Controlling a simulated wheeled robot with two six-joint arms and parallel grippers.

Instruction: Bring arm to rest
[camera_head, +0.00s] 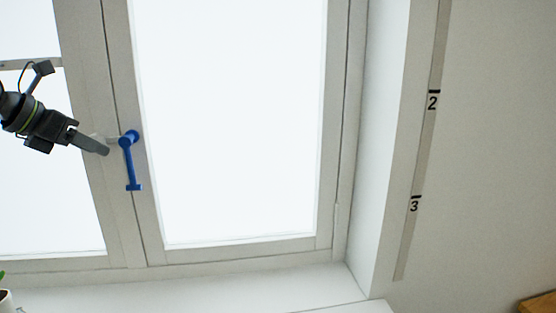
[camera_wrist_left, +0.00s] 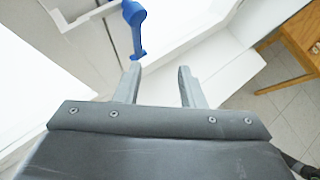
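My left gripper (camera_head: 106,148) comes in from the left in the head view, with its fingertips close to the blue window handle (camera_head: 129,160). In the left wrist view my left gripper (camera_wrist_left: 157,75) has its two fingers apart with nothing between them. The blue handle (camera_wrist_left: 136,30) shows there beyond the left finger; whether they touch I cannot tell. In the head view the handle's grip hangs down from its mount on the window frame. My right gripper is not in view.
The white window frame (camera_head: 140,225) and bright panes fill the left and middle. A white sill (camera_head: 200,293) runs below. A numbered strip (camera_head: 423,150) is on the right wall. A wooden table (camera_wrist_left: 290,60) stands at right in the wrist view. A plant pot (camera_head: 6,301) sits lower left.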

